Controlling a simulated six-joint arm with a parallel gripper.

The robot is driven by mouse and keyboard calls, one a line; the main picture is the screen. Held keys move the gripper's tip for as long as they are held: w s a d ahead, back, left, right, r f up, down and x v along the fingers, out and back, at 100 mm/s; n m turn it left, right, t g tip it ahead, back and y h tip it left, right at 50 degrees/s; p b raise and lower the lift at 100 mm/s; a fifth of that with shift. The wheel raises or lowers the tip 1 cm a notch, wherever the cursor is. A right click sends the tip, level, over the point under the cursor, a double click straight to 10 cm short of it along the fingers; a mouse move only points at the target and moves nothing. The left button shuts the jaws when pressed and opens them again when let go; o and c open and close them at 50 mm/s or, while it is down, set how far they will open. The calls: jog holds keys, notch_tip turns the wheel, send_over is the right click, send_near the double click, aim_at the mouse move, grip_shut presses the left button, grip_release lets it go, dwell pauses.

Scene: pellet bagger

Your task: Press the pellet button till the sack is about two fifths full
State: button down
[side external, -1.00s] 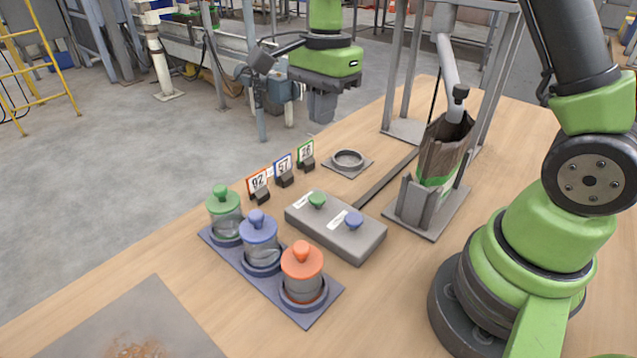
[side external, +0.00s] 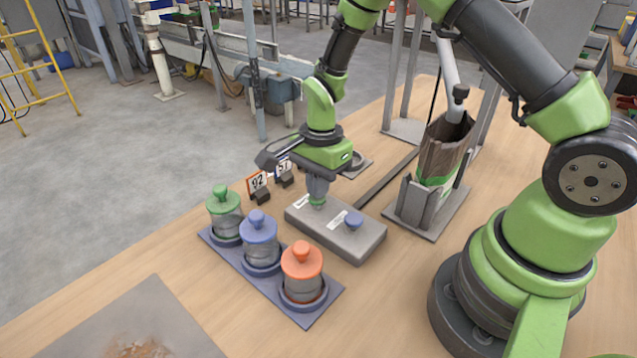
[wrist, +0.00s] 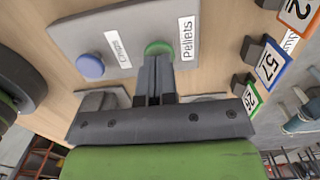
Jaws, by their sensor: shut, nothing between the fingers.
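My gripper (side external: 317,201) is shut and empty, pointing down at the green button on the grey button box (side external: 362,244). In the wrist view its fingertips (wrist: 157,60) are at the green button (wrist: 158,47), beside the label "Pellets". I cannot tell whether they touch or press it. A blue button (side external: 354,219) sits beside it on the box, with its own label. The brown sack (side external: 441,155), with a green band, stands upright in a grey holder (side external: 412,205) under the filling pipe (side external: 447,62). The fill level inside the sack is hidden.
Green-, blue- and orange-lidded jars (side external: 225,215) stand in a dark rack (side external: 321,312) in front of the box. Bare table lies between box and arm base.

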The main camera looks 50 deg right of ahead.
jog(key=shift+f, duration=0.1)
jog(key=shift+f, duration=0.95)
jog(key=shift+s, duration=0.2)
dwell(6.8)
